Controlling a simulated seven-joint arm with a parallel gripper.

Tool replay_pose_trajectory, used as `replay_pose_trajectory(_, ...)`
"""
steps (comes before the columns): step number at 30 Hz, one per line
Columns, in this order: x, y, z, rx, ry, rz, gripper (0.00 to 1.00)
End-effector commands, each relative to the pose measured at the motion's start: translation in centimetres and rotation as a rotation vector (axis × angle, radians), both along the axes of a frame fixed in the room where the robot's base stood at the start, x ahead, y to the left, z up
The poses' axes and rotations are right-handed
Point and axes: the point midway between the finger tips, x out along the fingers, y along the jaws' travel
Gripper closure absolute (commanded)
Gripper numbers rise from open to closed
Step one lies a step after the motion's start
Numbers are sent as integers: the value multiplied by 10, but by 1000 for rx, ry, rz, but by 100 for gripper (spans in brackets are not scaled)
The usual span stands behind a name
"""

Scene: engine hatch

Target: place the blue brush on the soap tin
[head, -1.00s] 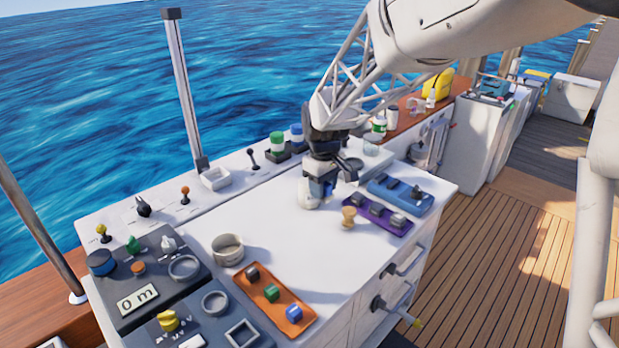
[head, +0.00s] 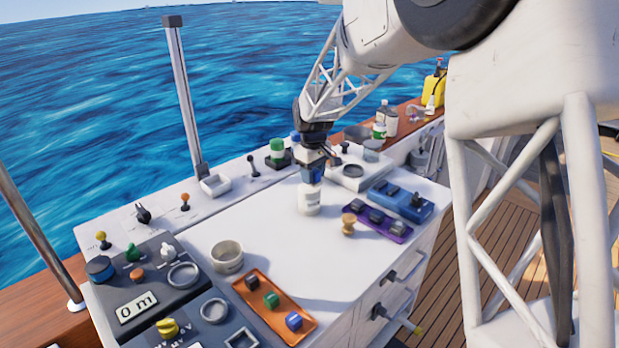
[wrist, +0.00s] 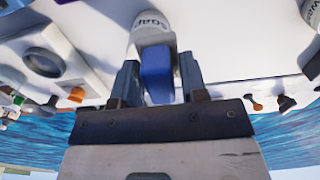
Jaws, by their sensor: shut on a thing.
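The soap tin (head: 308,202) is a white cylinder standing upright on the white worktop, near its middle. Its "SOAP" lettering shows at the top of the wrist view (wrist: 151,20). My gripper (head: 313,176) is directly above the tin in the head view, pointing down. It is shut on the blue brush (wrist: 157,74), whose blue body sits between the two fingers in the wrist view. The brush's lower end overlaps the tin's top in the picture. I cannot tell whether they touch. The rest of the brush is hidden by the fingers.
A wooden spool-like piece (head: 348,224) and a purple tray (head: 379,222) are right of the tin, with a blue tray (head: 401,201) behind. An orange tray (head: 274,307) and a round beige bowl (head: 227,257) are at front left. The worktop's middle front is clear.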

Motion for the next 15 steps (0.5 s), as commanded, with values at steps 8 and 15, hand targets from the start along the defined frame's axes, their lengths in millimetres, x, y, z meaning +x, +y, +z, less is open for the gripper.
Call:
replay_pose_trajectory(8,32,7,-4,0,0,0,85)
replay_pose_trajectory(15,42,9,-4,0,0,0,85)
